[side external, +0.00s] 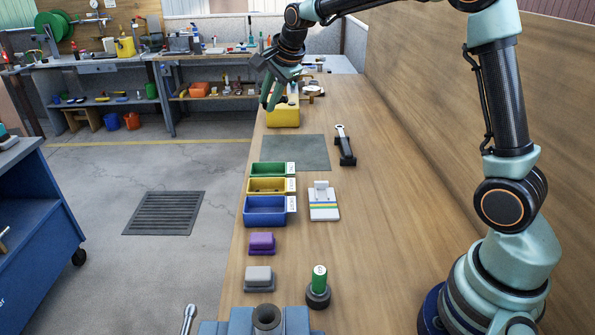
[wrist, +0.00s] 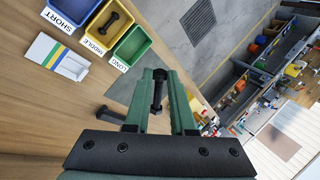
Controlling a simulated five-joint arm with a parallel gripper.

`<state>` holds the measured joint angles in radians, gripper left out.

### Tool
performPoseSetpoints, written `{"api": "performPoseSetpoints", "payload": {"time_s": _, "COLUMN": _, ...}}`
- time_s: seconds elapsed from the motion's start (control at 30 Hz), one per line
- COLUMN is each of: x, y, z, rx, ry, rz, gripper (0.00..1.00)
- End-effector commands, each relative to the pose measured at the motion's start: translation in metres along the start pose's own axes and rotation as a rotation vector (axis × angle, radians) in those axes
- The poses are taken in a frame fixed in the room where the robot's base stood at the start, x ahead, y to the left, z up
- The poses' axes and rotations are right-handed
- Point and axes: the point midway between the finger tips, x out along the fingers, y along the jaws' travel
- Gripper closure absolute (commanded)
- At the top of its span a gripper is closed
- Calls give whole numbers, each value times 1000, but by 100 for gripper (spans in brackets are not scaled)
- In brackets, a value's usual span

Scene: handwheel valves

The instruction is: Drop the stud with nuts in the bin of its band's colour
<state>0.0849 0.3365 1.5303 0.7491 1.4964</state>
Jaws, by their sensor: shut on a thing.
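My gripper (wrist: 162,90) is shut on a black stud with nuts (wrist: 158,92), which lies lengthwise between the two green fingers in the wrist view. No coloured band can be made out on it. In the side view my gripper (side external: 270,98) is at the far end of the bench, above and beside a yellow box; the stud is not clear there. The blue bin labelled SHORT (side external: 265,220), yellow bin labelled MIDDLE (side external: 254,186) and green bin labelled LONG (side external: 254,169) stand in a row along the left bench edge. Another dark stud (wrist: 108,22) lies in the yellow bin.
A striped card stand (side external: 323,213) is right of the bins. A dark tool (side external: 345,150) and a grey mat (side external: 295,152) lie beyond. The yellow box (side external: 284,116) is under my gripper. Purple and grey blocks (side external: 262,243) stand nearer. The bench's right side is clear.

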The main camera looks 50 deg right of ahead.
Motion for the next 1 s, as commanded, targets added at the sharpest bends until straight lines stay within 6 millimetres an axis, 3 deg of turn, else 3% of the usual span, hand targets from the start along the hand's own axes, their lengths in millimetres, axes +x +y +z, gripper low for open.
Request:
{"api": "performPoseSetpoints", "payload": {"time_s": 0.23, "x": 10, "y": 1, "z": -1, "rx": 0, "ry": 1, "rz": 3, "gripper": 100}}
{"api": "performPoseSetpoints", "payload": {"time_s": 0.63, "x": 119, "y": 25, "z": -10, "rx": 1, "ry": 10, "rz": 6, "gripper": 100}}
{"api": "performPoseSetpoints", "payload": {"time_s": 1.0, "x": 156, "y": 41, "z": -12, "rx": 0, "ry": 12, "rz": 3, "gripper": 100}}
